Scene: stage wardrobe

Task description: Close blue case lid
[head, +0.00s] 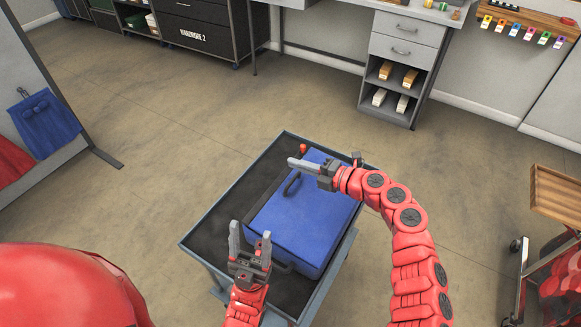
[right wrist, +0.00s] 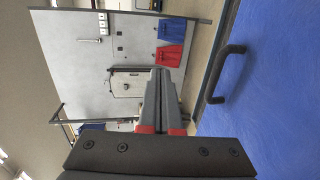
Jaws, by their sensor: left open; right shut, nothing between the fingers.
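The blue case (head: 305,215) sits on a dark grey cart (head: 205,238). Its broad blue top lies about flat over the body; I cannot tell whether a small gap is left at the edge. A black handle (head: 291,184) stands on the top's left part, and the handle also shows in the right wrist view (right wrist: 224,74). My right gripper (head: 291,162) is shut and empty, over the case's far left part near the handle. In the right wrist view its fingers (right wrist: 157,72) are together. My left gripper (head: 250,236) is open and empty at the case's near left corner.
A small red-topped item (head: 303,149) is at the cart's far end. A drawer unit (head: 408,38) and a black wardrobe case (head: 205,30) stand at the back. A wooden-topped rack (head: 556,192) is at the right. The floor left of the cart is clear.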

